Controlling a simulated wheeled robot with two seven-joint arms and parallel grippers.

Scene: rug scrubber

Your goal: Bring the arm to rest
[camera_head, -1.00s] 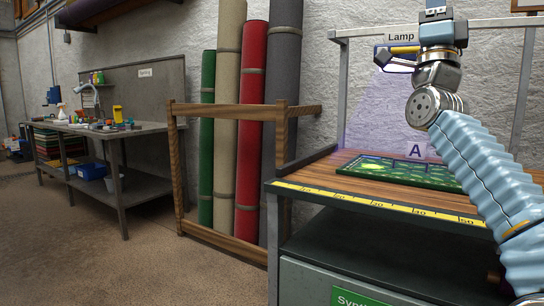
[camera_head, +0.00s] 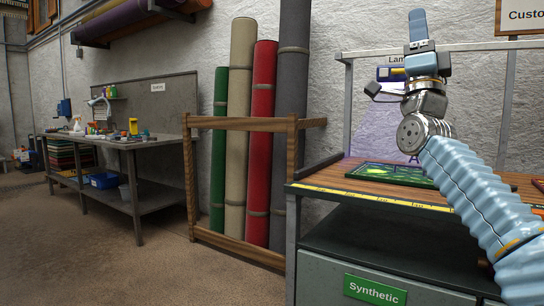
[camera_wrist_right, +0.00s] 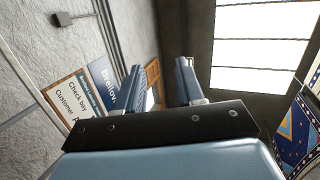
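My right arm comes in from the right edge in the head view. Its blue ribbed sleeve rises to a grey wrist, and my right gripper (camera_head: 417,15) points up above the workbench. In the right wrist view the two fingers of the right gripper (camera_wrist_right: 161,78) stand apart with nothing held between them. The arm partly covers the lamp (camera_head: 389,73) and its label. A green patterned rug piece (camera_head: 385,172) lies on the wooden bench top behind the arm. My left gripper is not in view.
The workbench (camera_head: 335,181) has a metal frame and a yellow ruler edge. A wooden rack (camera_head: 240,124) with several rolled rugs stands to its left. A cluttered table (camera_head: 160,144) is farther left. The brown floor between is open. Wall signs (camera_wrist_right: 69,101) show in the wrist view.

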